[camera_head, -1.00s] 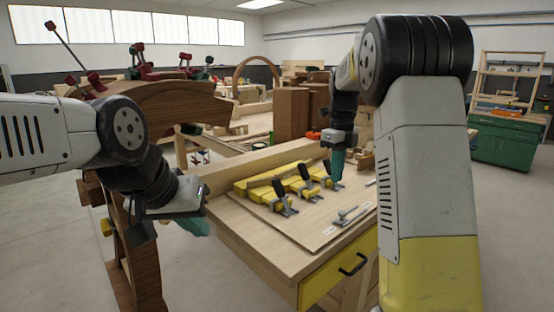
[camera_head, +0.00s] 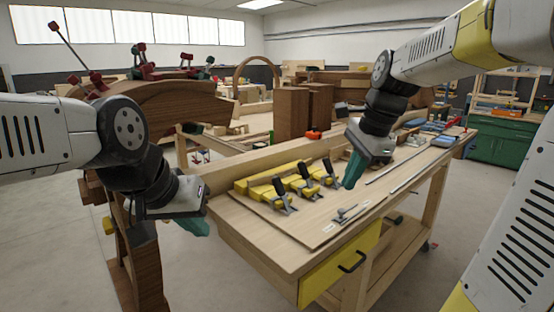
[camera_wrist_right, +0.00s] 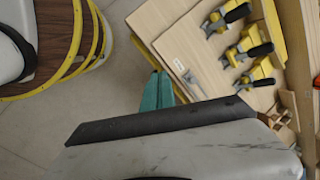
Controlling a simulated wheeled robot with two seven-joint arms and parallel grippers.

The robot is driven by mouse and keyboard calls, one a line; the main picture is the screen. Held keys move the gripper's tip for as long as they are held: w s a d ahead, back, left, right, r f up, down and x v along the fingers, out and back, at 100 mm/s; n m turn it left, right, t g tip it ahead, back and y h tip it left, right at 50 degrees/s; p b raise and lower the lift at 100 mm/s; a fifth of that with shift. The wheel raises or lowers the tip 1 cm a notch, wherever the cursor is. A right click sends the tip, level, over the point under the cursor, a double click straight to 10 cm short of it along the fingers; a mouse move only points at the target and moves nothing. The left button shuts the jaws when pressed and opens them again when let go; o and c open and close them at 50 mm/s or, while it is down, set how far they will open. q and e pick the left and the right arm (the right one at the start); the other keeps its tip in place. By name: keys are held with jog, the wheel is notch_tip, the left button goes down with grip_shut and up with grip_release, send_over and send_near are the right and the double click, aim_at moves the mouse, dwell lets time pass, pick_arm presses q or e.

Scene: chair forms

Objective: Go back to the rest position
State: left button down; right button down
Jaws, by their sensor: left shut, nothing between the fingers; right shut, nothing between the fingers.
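My left gripper (camera_head: 195,226) hangs at the left of the head view, beside the near left corner of the workbench. Its teal fingers are partly hidden behind the wrist, and it holds nothing. My right gripper (camera_head: 351,172) is above the bench top, right of the yellow clamps, with its teal fingers pointing down. It is shut and empty. In the right wrist view its teal fingers (camera_wrist_right: 157,92) lie together over the floor beside the bench edge.
The wooden workbench (camera_head: 255,245) carries several yellow toggle clamps (camera_head: 283,193) and a small metal tool (camera_head: 346,212). A curved wooden form (camera_head: 165,103) with red clamps stands behind my left arm. A green cabinet (camera_head: 497,140) stands at the far right. Open floor lies left.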

jog(key=s+a+f+n+t, duration=0.1)
jog(key=s+n, duration=0.6)
jog(key=s+a+f+n+t, duration=0.1)
jog(key=s+n+t, duration=0.1)
jog(key=s+n, duration=0.5)
jog(key=shift+s+a+f+n, duration=0.3)
jog(key=shift+s+a+n, duration=0.1)
jog(key=shift+n, duration=0.2)
